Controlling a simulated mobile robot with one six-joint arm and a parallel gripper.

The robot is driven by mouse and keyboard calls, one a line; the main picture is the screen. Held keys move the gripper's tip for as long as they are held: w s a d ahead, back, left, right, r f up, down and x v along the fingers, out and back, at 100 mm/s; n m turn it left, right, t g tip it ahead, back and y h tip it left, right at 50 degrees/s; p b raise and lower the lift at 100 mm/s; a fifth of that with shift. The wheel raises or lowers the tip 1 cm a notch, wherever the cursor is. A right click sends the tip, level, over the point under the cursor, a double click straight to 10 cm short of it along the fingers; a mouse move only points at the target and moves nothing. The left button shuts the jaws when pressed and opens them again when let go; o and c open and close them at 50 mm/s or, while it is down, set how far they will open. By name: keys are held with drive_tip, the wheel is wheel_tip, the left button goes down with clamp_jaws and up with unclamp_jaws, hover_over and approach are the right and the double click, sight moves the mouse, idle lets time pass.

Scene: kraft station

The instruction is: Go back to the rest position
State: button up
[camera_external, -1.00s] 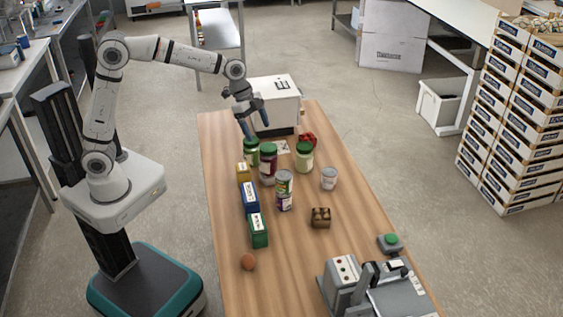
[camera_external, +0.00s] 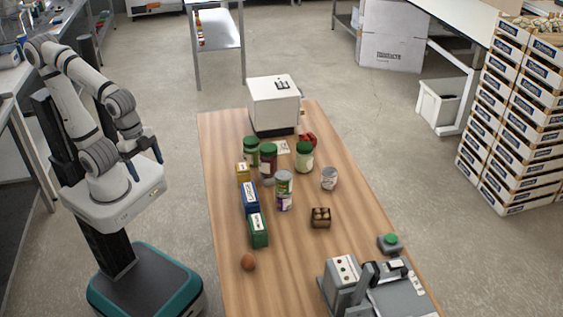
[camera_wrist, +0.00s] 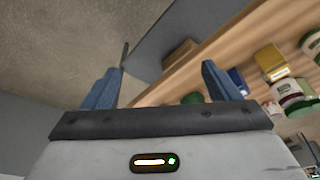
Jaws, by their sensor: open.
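My gripper (camera_external: 147,168) is folded back beside my own column, left of the wooden table (camera_external: 215,145) and clear of it. Its two blue fingers point down, stand apart and hold nothing. In the wrist view my gripper (camera_wrist: 160,88) also shows both fingers spread with nothing between them. Part of the table (camera_wrist: 228,40) and some jars show behind the fingers at the upper right there.
On the table are several green-lidded jars (camera_external: 268,160), cans (camera_external: 285,185), small boxes (camera_external: 250,197), an egg (camera_external: 248,261), a white machine (camera_external: 273,103) and a grey device (camera_external: 343,285). Stacked crates (camera_external: 500,130) stand at the right. Floor shows between my base and the table.

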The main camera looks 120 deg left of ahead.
drive_tip(key=shift+s+d+f, duration=0.3)
drive_tip(key=shift+s, duration=0.25)
drive_tip(key=shift+s+d+f, duration=0.25)
drive_tip(key=shift+s, duration=0.3)
